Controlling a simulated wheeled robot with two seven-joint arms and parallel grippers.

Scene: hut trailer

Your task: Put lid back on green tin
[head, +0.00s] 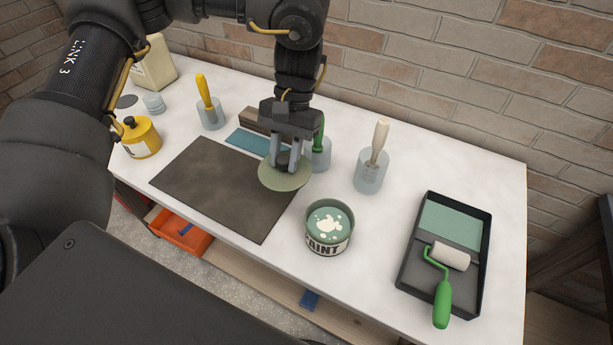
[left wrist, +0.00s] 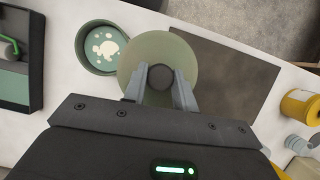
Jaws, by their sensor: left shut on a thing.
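The green tin (head: 329,234) stands upright on the white bench, labelled "PAINT", open at the top with green and white paint showing inside. It also shows in the left wrist view (left wrist: 101,46). The lid (head: 285,182) is a pale green disc with a dark knob; it also shows in the left wrist view (left wrist: 181,64). My left gripper (head: 289,160) is shut on the lid's knob and holds the lid over the dark mat's right end, left of and behind the tin. The lid and tin are apart. My right gripper is not in view.
A black paint tray (head: 402,270) with a green-handled roller lies at right. Jars with brushes (head: 370,178) stand behind the tin. A dark mat (head: 217,187) lies left of it, with a yellow can (head: 141,138) beyond. The bench around the tin is clear.

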